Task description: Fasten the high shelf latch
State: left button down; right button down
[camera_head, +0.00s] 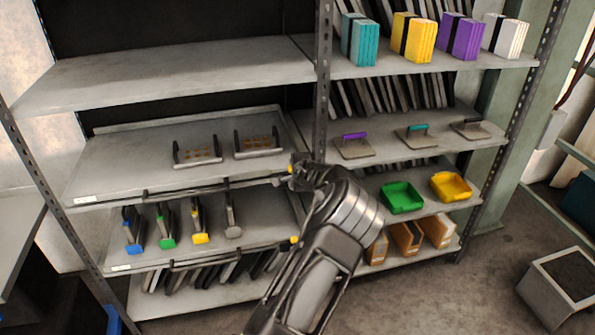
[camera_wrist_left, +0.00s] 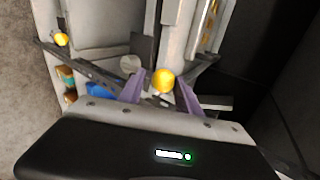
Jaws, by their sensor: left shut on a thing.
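My left gripper (camera_head: 298,174) is at the right front corner of the upper pull-out shelf (camera_head: 110,165), beside the post. In the left wrist view its purple fingers (camera_wrist_left: 152,88) are shut on a yellow latch knob (camera_wrist_left: 163,81). In the head view the arm mostly hides this high latch. The lower pull-out shelf (camera_head: 120,255) has its own yellow latch knob (camera_head: 294,239), untouched; a second yellow knob (camera_wrist_left: 61,39) also shows in the left wrist view. My right gripper is not in view.
Two handled racks (camera_head: 197,153) sit on the upper shelf. Several dies with coloured bases (camera_head: 166,228) stand on the lower one. The post (camera_head: 322,90) stands close to my gripper. Green (camera_head: 402,198) and yellow (camera_head: 452,187) bins are on the right bay. The top left shelf (camera_head: 170,75) is empty.

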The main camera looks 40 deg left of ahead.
pick_arm(q)
jog(key=shift+w+d, duration=0.1)
jog(key=shift+w, duration=0.05)
jog(key=shift+f, duration=0.1)
dwell(0.3)
jog(key=c, duration=1.2)
grip_release()
jog(key=shift+g, duration=0.3)
jog(key=shift+c, duration=0.2)
jog(key=o, duration=0.5)
jog(key=shift+w+f, duration=0.1)
jog(key=shift+f, duration=0.05)
jog(key=b+v, duration=0.1)
jog(key=v, duration=0.6)
jog(key=shift+s+d+r+b, duration=0.2)
jog(key=shift+s+b, duration=0.05)
jog(key=shift+b, duration=0.05)
